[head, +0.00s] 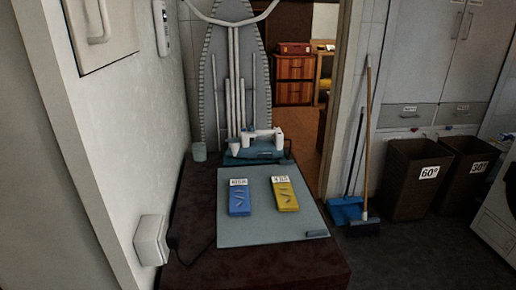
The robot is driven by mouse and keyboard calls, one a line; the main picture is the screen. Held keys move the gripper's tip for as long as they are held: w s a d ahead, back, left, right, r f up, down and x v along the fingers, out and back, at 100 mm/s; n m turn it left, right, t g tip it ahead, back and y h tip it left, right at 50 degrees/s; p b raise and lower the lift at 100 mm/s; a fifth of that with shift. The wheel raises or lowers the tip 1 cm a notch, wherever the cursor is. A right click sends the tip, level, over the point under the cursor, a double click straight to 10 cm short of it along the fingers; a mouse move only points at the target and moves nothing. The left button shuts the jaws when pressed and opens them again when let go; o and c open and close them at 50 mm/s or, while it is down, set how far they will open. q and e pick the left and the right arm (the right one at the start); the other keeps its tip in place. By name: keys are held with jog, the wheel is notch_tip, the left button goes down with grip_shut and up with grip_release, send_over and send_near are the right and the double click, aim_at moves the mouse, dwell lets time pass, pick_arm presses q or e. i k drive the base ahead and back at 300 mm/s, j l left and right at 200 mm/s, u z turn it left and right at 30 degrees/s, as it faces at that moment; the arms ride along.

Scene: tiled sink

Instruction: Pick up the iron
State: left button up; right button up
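The iron (262,144) sits at the far end of a dark red-brown counter (200,210). It has a white handle on top and a dark teal body, and its lower part is dark against the counter. It stands just behind a pale grey-blue board (255,228). No gripper and no part of my arms shows in the head view, so nothing of mine is seen touching the iron.
A blue packet (239,200) and a yellow packet (285,196) lie on the board. A small pale cup (199,152) stands left of the iron. An ironing board (222,80) leans behind. A white box (151,240) is on the left wall. Brown bins (419,190) stand right.

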aim_at(267, 149)
jog(key=l+z, duration=0.2)
jog(key=z, duration=0.45)
jog(key=i+l+z, duration=0.3)
jog(key=l, duration=0.2)
jog(key=i+l+z, duration=0.25)
jog(key=l, duration=0.25)
jog(key=i+l+z, duration=0.3)
jog(key=l, duration=0.15)
jog(key=i+l, duration=0.25)
jog(key=i, duration=0.2)
jog(key=i+l, duration=0.2)
jog(key=i, duration=0.25)
jog(key=i+u, duration=0.2)
jog(key=u, duration=0.15)
jog(key=i+u, duration=0.25)
jog(key=u, duration=0.15)
jog(key=i+l+u, duration=0.1)
jog(key=u, duration=0.25)
jog(key=i+u, duration=0.2)
jog(key=u, duration=0.2)
jog(key=i+l+u, duration=0.15)
jog(key=u, duration=0.2)
jog(key=i+l+u, duration=0.15)
jog(key=u, duration=0.25)
